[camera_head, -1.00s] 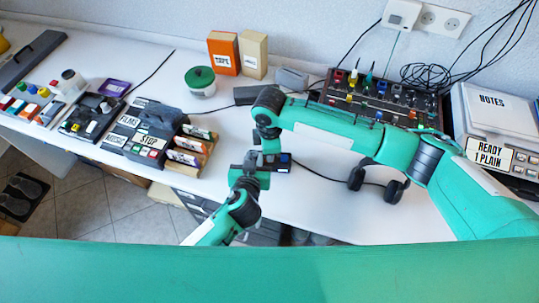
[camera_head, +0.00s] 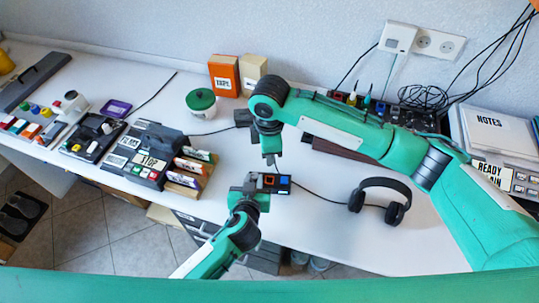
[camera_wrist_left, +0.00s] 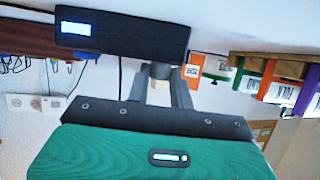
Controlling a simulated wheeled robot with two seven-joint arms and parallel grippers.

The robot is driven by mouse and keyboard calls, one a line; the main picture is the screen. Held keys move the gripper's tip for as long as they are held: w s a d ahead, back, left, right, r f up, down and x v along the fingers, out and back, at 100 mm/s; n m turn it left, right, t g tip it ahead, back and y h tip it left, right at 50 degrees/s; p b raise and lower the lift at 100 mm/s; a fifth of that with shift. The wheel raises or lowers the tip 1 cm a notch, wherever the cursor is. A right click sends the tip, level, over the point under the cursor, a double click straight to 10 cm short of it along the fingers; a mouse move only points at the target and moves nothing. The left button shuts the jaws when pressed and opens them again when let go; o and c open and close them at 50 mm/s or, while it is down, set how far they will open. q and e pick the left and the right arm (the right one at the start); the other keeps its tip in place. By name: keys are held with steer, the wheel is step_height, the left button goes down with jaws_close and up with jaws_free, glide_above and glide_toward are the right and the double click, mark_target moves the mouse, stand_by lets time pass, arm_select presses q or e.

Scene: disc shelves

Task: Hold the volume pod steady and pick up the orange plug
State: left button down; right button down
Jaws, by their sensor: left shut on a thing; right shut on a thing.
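The volume pod (camera_head: 275,184) is a small dark box with a blue-lit screen, held near the front edge of the white table. In the left wrist view the pod (camera_wrist_left: 122,38) spans the jaws, its lit screen at the left end. My left gripper (camera_head: 252,185) is shut on the pod's left end. My right gripper (camera_head: 271,162) is shut just above the pod, with a visible gap. The orange plug in its jaws is too small to make out clearly. A small orange-red patch shows on the pod's top.
Black headphones (camera_head: 382,197) lie to the right. A rack of cartridges (camera_head: 190,170) and a dark console (camera_head: 143,155) stand to the left. A green-lidded tub (camera_head: 201,102) and an orange box (camera_head: 224,75) stand behind. A cable runs from the pod towards the headphones.

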arm_select(q)
steer(key=c, duration=1.1)
jaws_free()
steer(key=shift+c, duration=0.2)
steer(key=v, duration=1.2)
steer(key=shift+a, duration=0.1)
